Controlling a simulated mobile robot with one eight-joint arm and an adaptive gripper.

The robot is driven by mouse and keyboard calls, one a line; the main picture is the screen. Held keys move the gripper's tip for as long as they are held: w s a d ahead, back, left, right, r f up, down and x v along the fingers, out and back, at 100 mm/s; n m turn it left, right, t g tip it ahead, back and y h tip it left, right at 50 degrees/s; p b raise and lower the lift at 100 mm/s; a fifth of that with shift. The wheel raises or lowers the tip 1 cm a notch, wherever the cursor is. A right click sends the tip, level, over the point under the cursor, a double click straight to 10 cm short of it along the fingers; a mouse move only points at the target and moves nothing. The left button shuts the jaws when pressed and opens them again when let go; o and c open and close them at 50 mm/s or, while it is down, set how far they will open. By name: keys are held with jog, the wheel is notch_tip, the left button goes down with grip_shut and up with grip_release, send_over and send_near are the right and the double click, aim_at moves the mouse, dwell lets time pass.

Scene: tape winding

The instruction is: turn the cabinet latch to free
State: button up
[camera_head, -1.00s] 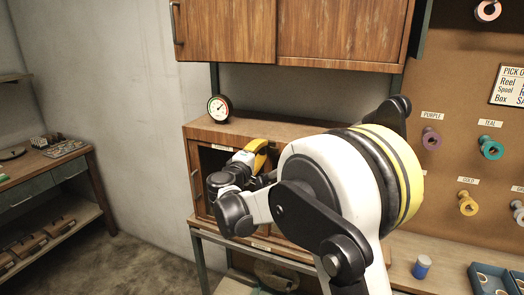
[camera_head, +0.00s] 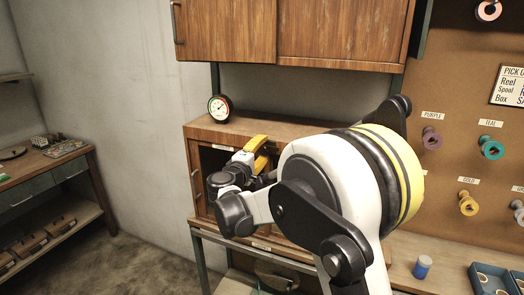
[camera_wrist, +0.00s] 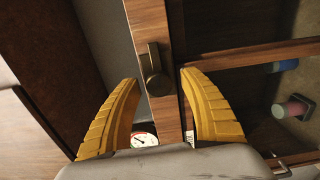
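The cabinet latch (camera_wrist: 155,75), a small dark metal tab on a rounded base, sits on a wooden cabinet strip in the wrist view. Its tab lies along the strip, pointing to the top of the picture. My gripper (camera_wrist: 160,77) has its two yellow fingers apart, one on each side of the latch; I see no clear contact. In the head view my gripper (camera_head: 259,151) is at the front of the small wooden cabinet (camera_head: 290,130). My arm hides much of the cabinet front, and the latch cannot be made out there.
A round gauge (camera_head: 219,108) stands on the cabinet's left top corner. Wall cupboards (camera_head: 340,32) hang above. Colored spools hang on the pegboard (camera_head: 462,100) at right. A blue-and-white container (camera_head: 422,267) and a blue tray (camera_head: 493,280) rest on the bench.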

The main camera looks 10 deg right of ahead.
jog(key=v, duration=1.2)
jog(key=s+d+f+m+g+y+b, duration=0.1)
jog(key=s+d+f+m+g+y, duration=0.15)
jog(key=s+d, duration=0.4)
jog(key=s+d+f+m+g+y+b, duration=0.1)
jog(key=s+d+f+m+g, duration=0.15)
jog(key=s+d, duration=0.35)
jog(key=s+a+f+m+g+y, duration=0.1)
jog(key=s+a+f+m+y, duration=0.1)
jog(key=s, duration=0.8)
jog(key=s+a+f+m+g+y+b, duration=0.1)
jog(key=s+a+f+m+y, duration=0.2)
jog(key=s, duration=0.7)
notch_tip(320, 180, down, 3)
jog(key=shift+a+f+m+y, duration=0.15)
jog(key=shift+m+y, duration=0.35)
jog(key=shift+y, duration=0.55)
jog(key=shift+s, duration=0.1)
